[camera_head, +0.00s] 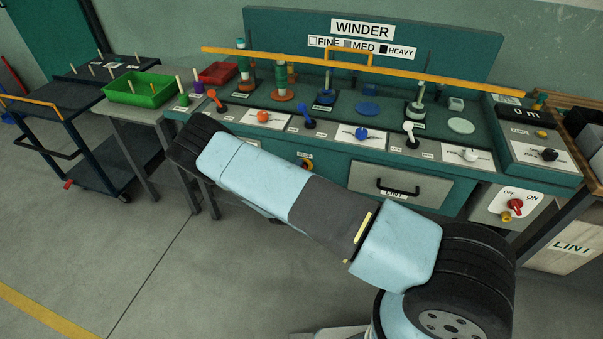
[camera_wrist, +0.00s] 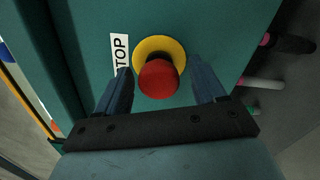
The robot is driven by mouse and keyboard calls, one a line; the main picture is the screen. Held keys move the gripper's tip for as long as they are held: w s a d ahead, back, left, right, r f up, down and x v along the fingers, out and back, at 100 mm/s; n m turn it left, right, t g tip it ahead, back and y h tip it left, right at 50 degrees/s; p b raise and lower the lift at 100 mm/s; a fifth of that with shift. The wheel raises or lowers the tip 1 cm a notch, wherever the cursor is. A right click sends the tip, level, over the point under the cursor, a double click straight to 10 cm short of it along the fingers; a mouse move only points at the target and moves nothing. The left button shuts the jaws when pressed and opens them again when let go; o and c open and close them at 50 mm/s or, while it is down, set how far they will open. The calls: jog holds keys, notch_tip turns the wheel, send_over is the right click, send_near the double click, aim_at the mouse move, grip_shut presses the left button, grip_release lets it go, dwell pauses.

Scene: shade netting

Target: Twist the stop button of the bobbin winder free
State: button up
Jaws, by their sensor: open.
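The stop button is a red mushroom cap (camera_wrist: 158,80) on a yellow collar (camera_wrist: 160,48), set in a teal panel in the wrist view. A white label reading "TOP", its first letter cut off from sight, stands beside it. My gripper (camera_wrist: 163,74) is open, one finger on each side of the red cap, with a visible gap on both sides. Whether the fingertips reach down to the cap's depth I cannot tell. In the head view the bobbin winder (camera_head: 340,160) stands behind my arm, which hides my gripper. A small yellow-ringed control (camera_head: 305,163) shows on its front.
The winder's top carries several levers, bobbins and discs under an orange bar (camera_head: 340,62). A drawer (camera_head: 400,186) and a red ON/OFF switch (camera_head: 515,205) are on its front. A green bin (camera_head: 142,100) on a side table and a dark cart (camera_head: 75,125) stand left.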

jog(key=shift+s, duration=0.1)
jog(key=v, duration=0.4)
jog(key=shift+s+a, duration=0.15)
jog(key=shift+s, duration=0.2)
jog(key=shift+o, duration=0.4)
jog(key=o, duration=0.5)
jog(key=v, duration=1.4)
jog(key=shift+w, duration=0.1)
